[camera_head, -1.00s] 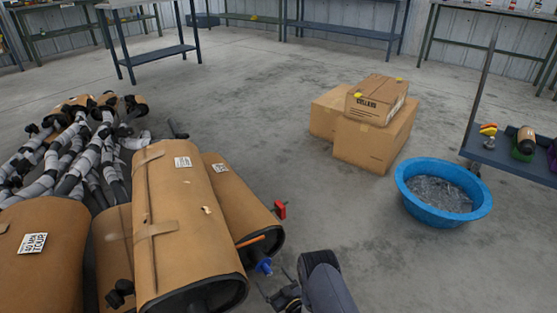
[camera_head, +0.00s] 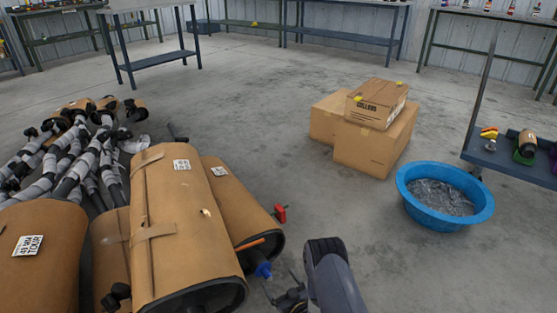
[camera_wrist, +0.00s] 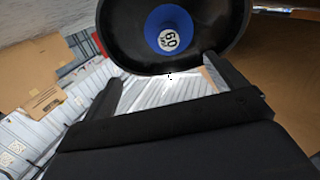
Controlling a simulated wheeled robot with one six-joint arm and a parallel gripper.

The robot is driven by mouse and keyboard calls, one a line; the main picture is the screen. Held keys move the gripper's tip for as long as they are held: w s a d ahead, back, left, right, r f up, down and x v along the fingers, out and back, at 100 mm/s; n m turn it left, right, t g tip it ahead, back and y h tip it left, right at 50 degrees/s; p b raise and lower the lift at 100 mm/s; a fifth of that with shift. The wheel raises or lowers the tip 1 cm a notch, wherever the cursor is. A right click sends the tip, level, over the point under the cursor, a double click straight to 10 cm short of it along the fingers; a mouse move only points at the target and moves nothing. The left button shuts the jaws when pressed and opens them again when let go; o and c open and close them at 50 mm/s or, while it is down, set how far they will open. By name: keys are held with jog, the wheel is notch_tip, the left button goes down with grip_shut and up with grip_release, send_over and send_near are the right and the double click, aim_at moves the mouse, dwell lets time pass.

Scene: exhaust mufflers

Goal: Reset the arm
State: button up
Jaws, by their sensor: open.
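My gripper (camera_wrist: 163,70) is open and empty in the wrist view, its two black fingers apart. A black-rimmed muffler end with a blue plug (camera_wrist: 160,30) marked 60 is just beyond the fingertips. In the head view my gripper (camera_head: 283,291) is at the bottom middle, right of the mufflers, partly cut off by the frame edge. Large brown wrapped mufflers (camera_head: 177,220) lie at the lower left, and a blue plug (camera_head: 263,269) sticks out of one beside my gripper.
Striped pipes (camera_head: 75,165) lie behind the mufflers. A blue tub (camera_head: 420,211) and stacked cardboard boxes (camera_head: 368,148) stand on the floor to the right. Metal tables (camera_head: 345,32) line the back.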

jog(key=w+d+r+m+h+p, duration=0.1)
jog(key=w+d+r+h, duration=0.1)
jog(key=r, duration=0.5)
jog(key=shift+w+d+r+m+h, duration=0.2)
jog(key=shift+d+r+m+h, duration=0.15)
jog(key=shift+d, duration=0.3)
jog(key=shift+s+f+g, duration=0.1)
jog(key=shift+g, duration=0.2)
